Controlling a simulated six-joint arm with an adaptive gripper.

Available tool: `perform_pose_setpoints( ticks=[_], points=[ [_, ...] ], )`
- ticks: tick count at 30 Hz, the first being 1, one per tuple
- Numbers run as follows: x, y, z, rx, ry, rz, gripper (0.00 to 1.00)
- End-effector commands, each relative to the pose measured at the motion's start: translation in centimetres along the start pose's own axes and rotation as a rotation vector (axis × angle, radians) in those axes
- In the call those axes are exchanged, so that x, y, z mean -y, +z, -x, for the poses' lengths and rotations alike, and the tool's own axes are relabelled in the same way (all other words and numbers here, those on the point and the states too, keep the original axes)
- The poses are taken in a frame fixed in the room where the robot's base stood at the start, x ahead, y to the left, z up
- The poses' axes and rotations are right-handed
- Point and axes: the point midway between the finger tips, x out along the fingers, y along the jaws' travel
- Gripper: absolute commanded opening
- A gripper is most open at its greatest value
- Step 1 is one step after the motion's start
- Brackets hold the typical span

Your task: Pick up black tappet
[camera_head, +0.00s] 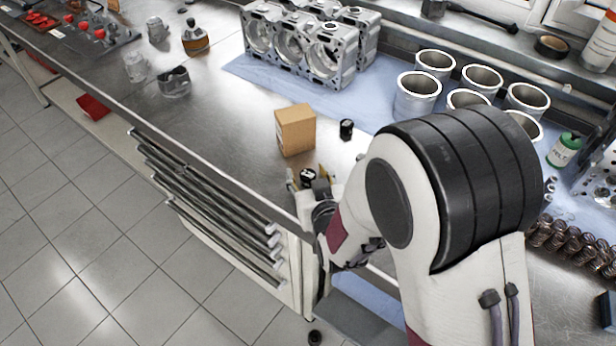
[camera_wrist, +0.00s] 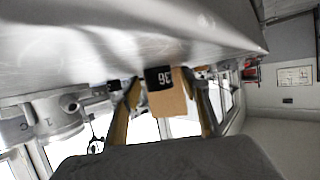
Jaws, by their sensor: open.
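A black tappet (camera_head: 308,176) with a pale mark on top stands by the front edge of the bench, at my gripper. In the wrist view the black tappet (camera_wrist: 158,76) shows white digits and appears between my finger tips, in front of a cardboard box (camera_wrist: 168,101). My gripper (camera_head: 311,182) is open; its two fingers also show in the wrist view (camera_wrist: 162,80). I cannot tell whether they touch the tappet. A second black tappet (camera_head: 346,129) stands farther back, right of the cardboard box (camera_head: 296,130). My arm hides part of the bench edge.
An engine block (camera_head: 312,45) and several cylinder liners (camera_head: 417,94) stand on blue cloth at the back. The bench left of the box is mostly clear.

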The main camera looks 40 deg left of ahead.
Motion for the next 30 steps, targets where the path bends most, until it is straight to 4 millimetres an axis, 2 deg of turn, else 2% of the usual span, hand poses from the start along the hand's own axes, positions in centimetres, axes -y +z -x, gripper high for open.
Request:
perform_pose_setpoints(
  ticks=[13, 18, 30],
  points=[
    [0.0, -0.01, 0.02, 0.0, 0.0, 0.0, 0.46],
    [0.01, -0.01, 0.03, 0.0, 0.0, 0.0, 0.03],
    [0.01, -0.16, 0.07, -0.001, 0.0, 0.0, 0.03]
  ],
)
